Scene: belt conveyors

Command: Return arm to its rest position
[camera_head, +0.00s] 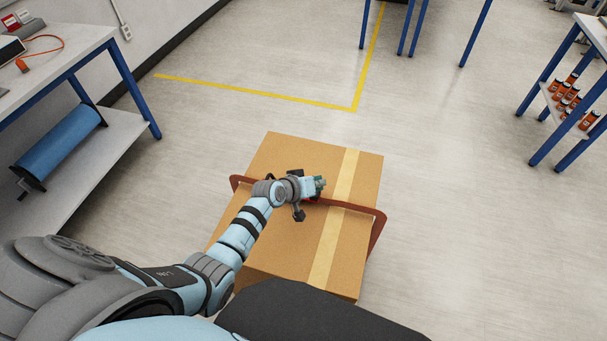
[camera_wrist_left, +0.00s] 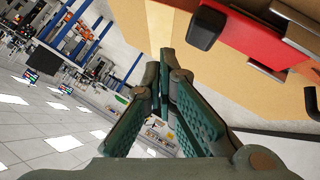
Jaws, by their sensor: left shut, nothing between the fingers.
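My left arm (camera_head: 244,232) reaches in from the lower left over a cardboard box. My left gripper (camera_head: 320,186) is above the top of the box, near the tape strip. In the left wrist view its green fingers (camera_wrist_left: 163,95) are together with nothing visible between them. My right gripper is not in view.
The cardboard box (camera_head: 290,158) stands close in front of me, with a reddish-brown bar (camera_head: 352,206) across it. A red part (camera_wrist_left: 255,42) shows close to the fingers in the wrist view. A workbench (camera_head: 75,45) stands at left, another (camera_head: 592,28) at right. The floor beyond the box is clear, with yellow lines (camera_head: 255,92).

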